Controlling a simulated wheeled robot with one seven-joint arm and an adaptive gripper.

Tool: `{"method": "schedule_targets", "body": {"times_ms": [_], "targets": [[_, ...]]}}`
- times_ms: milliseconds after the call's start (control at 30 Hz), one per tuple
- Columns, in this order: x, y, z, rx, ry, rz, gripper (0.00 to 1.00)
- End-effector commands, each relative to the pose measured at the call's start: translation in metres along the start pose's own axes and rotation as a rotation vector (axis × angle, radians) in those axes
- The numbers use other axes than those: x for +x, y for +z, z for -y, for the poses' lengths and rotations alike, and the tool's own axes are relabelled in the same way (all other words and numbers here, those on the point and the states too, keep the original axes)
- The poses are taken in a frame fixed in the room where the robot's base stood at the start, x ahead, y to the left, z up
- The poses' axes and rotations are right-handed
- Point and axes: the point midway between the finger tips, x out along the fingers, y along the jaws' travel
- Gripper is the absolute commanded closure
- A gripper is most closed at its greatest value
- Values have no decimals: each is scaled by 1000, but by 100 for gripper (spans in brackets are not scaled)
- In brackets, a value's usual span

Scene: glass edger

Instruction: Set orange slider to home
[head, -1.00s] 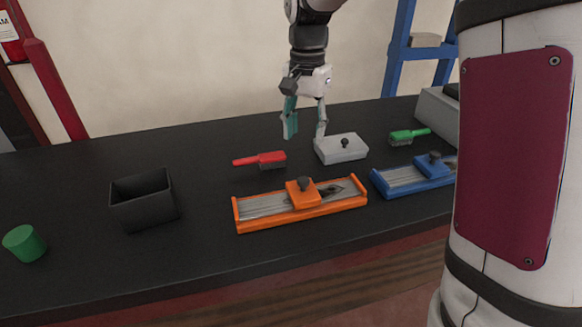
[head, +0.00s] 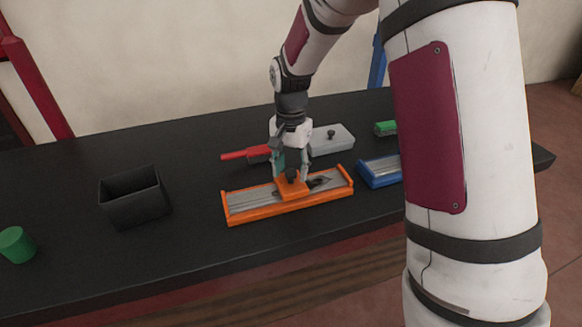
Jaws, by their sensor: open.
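The orange slider unit (head: 240,212) lies on the black bench, with grey rails inside an orange frame. Its orange sliding block (head: 294,191) with a dark knob sits right of the middle of the track. Dark marks show on the track to the right of the block. My gripper (head: 292,176) points down over the block, with its fingers on either side of the knob. It is open. Whether the fingers touch the knob or the block cannot be told.
A red-handled brush (head: 236,155) and a grey box with a knob (head: 332,140) lie behind. A blue slider unit (head: 378,175), partly hidden by my arm, and a green brush (head: 386,128) are to the right. A black bin (head: 135,203) and green cylinder (head: 17,245) stand left.

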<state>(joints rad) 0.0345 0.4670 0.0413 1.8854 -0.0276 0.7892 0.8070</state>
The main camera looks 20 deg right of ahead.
Motion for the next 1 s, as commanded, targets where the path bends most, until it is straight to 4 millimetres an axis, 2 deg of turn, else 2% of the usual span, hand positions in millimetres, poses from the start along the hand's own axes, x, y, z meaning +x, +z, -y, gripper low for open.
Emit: {"method": "schedule_targets", "body": {"times_ms": [167, 300, 367, 567, 667, 1000], "targets": [[0, 0, 0, 0, 0, 0, 56], [0, 0, 0, 0, 0, 0, 88], [0, 0, 0, 0, 0, 0, 100], [0, 2, 2, -1, 0, 0, 100], [0, 10, 11, -4, -1, 1, 100], [0, 71, 73, -6, -3, 0, 100]]}}
